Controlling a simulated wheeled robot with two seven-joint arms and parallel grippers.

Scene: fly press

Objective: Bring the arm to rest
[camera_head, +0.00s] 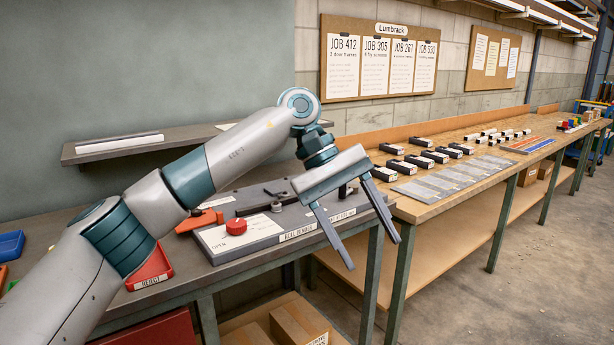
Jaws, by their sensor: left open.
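My left arm comes in from the lower left and reaches across the grey bench. My left gripper (373,252) is at the arm's end, its two dark fingers spread and pointing down. It is open and nothing shows between the fingers. It hangs in front of the right part of the bench, by the plate labelled "Roll Bender" (264,243). I cannot tell how far the fingers are from the bench edge. My right gripper is not in view.
A red knob (236,227) sits on the plate. A red reject tray (150,271) is partly behind my arm. A wall shelf (100,150) runs behind. A long wooden bench (430,205) with several small boxes stands to the right. The floor (540,270) there is clear.

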